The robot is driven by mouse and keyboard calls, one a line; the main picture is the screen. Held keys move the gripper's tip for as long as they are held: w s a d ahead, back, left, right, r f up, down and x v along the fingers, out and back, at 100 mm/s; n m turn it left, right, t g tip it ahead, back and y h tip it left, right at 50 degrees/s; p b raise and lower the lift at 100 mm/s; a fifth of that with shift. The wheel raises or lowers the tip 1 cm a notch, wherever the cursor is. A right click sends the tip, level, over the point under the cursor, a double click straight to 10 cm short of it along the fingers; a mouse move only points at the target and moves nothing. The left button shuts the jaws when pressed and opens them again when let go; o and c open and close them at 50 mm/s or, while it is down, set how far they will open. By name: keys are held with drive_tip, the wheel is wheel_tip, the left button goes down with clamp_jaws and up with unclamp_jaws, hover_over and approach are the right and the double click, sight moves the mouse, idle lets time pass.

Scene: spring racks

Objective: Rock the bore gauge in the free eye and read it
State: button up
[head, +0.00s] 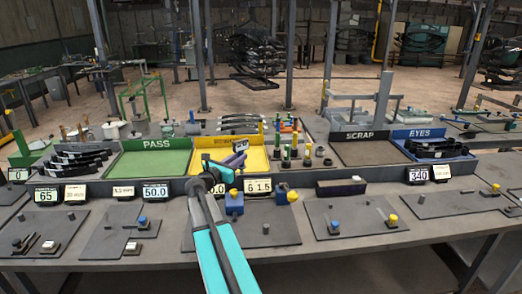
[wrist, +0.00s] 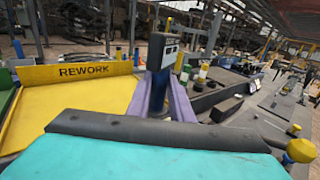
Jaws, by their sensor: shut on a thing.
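My gripper (head: 234,159) is over the front of the yellow tray in the head view. In the wrist view its purple fingers (wrist: 161,97) are shut on the bore gauge (wrist: 163,55), a dark upright body with a small display near its top. The gauge's lower end is hidden between the fingers. In the head view the gauge is too small to make out clearly. The blue EYES tray (head: 469,134) at the right holds several dark curved pieces (head: 435,149). I cannot tell which of them is the free eye. The gauge is far from that tray.
The yellow REWORK tray (wrist: 85,95) lies left of the gauge. The green PASS tray (head: 150,160) and brown SCRAP tray (head: 375,153) flank it in the head view. Colored plugs (head: 286,152) stand right of the gripper. A blue block with a yellow knob (head: 292,197) sits close by.

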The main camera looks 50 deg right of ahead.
drive_tip(key=w+a+f+n+t+b, duration=0.1)
drive_tip(key=w+a+f+t, duration=0.15)
drive_tip(key=a, duration=0.75)
drive_tip(key=w+a+f+n+t+y+b, duration=0.1)
drive_tip(key=w+a+f, duration=0.2)
drive_tip(key=a, duration=0.6)
drive_tip(key=w+a+f+n+t+b, duration=0.1)
drive_tip(key=w+a+f, duration=0.2)
drive_tip(key=a, duration=0.7)
drive_tip(key=s+a+f+n+t+y+b, duration=0.1)
drive_tip(key=s+a+f+t, duration=0.1)
drive_tip(key=a, duration=1.1)
drive_tip(key=s+a+f+n+t+y+b, duration=0.1)
drive_tip(key=a+f, duration=0.3)
drive_tip(key=a, duration=1)
drive_tip(key=shift+s+a+n+t+y, duration=0.3)
drive_tip(key=shift+s+n+t+y, duration=0.1)
drive_tip(key=shift+s+n+t, duration=0.35)
drive_tip(key=shift+w, duration=0.25)
